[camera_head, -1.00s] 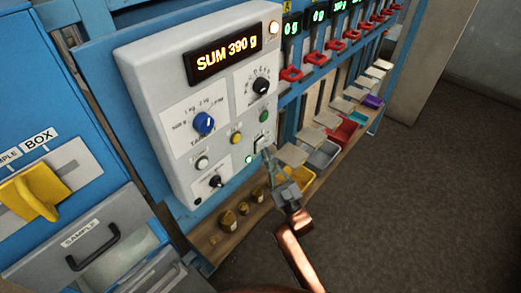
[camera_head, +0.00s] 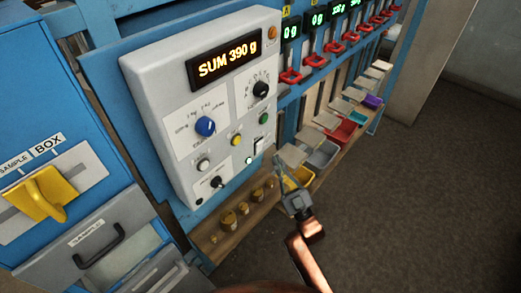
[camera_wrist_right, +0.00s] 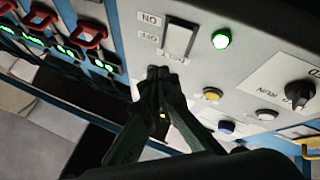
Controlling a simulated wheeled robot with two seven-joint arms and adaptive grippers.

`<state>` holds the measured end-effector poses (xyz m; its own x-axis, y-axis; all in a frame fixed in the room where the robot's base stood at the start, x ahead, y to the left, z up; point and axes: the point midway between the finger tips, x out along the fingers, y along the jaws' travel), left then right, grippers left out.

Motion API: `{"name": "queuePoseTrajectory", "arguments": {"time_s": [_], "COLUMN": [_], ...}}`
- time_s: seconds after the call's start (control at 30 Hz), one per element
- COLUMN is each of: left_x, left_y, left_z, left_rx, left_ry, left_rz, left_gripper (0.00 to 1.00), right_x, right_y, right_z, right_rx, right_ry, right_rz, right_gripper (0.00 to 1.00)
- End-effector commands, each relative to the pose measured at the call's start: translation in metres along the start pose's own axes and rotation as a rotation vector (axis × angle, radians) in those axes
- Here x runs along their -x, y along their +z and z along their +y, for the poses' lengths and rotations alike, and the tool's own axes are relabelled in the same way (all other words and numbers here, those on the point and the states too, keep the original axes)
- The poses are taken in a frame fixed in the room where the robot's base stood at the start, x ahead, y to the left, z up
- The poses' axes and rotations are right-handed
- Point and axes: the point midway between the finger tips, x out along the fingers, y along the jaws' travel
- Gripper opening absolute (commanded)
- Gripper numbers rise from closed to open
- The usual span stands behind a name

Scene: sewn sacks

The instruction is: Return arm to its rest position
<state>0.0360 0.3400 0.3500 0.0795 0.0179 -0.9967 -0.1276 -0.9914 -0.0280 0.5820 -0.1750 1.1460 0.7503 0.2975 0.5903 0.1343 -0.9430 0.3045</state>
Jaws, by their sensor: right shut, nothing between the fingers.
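My right gripper (camera_head: 280,172) is shut and empty. In the head view it hangs just right of the grey control panel (camera_head: 160,85), over the wooden shelf with the trays. In the right wrist view its closed fingertips (camera_wrist_right: 158,72) show just below the white ON/OFF rocker switch (camera_wrist_right: 178,40); I cannot tell whether they touch the panel. The switch also shows in the head view (camera_head: 258,145). A lit green lamp (camera_wrist_right: 221,39) sits beside the switch in the wrist view. The panel display (camera_head: 228,66) reads SUM 390 g. My left gripper is not in view.
Several brass weights (camera_head: 228,218) stand on the wooden shelf below the panel. A yellow tray (camera_head: 298,178), a red tray (camera_head: 341,132) and red clamps (camera_head: 290,76) line the blue rack. A blue cabinet with a yellow handle (camera_head: 45,195) is at left. Floor at right is clear.

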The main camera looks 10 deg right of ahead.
Motion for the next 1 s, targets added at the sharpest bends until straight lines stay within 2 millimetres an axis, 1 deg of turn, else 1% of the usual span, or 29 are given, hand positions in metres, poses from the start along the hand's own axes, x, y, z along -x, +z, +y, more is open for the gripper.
{"name": "queuePoseTrajectory", "arguments": {"time_s": [0.03, 0.2, 0.73, 0.8, 0.87, 0.97, 1.0], "left_x": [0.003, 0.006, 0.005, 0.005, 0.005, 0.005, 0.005], "left_y": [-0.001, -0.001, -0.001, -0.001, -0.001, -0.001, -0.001], "left_z": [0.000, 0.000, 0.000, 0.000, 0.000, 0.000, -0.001], "left_rx": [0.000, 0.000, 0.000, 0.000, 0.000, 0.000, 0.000], "left_ry": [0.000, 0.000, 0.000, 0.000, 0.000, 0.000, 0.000], "left_rz": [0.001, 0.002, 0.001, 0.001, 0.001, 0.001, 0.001], "left_gripper": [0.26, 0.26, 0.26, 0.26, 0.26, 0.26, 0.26], "right_x": [0.003, 0.009, 0.010, 0.014, 0.022, 0.045, 0.059], "right_y": [-0.003, -0.007, -0.005, 0.002, 0.014, 0.043, 0.057], "right_z": [0.003, 0.007, 0.007, 0.008, 0.010, 0.015, 0.017], "right_rx": [0.001, -0.001, -0.002, -0.005, -0.011, -0.030, -0.041], "right_ry": [0.000, 0.000, 0.000, 0.000, -0.001, -0.002, -0.003], "right_rz": [-0.001, 0.001, -0.009, -0.047, -0.112, -0.282, -0.367], "right_gripper": [0.00, 0.00, 0.00, 0.00, 0.00, 0.00, 0.00]}}
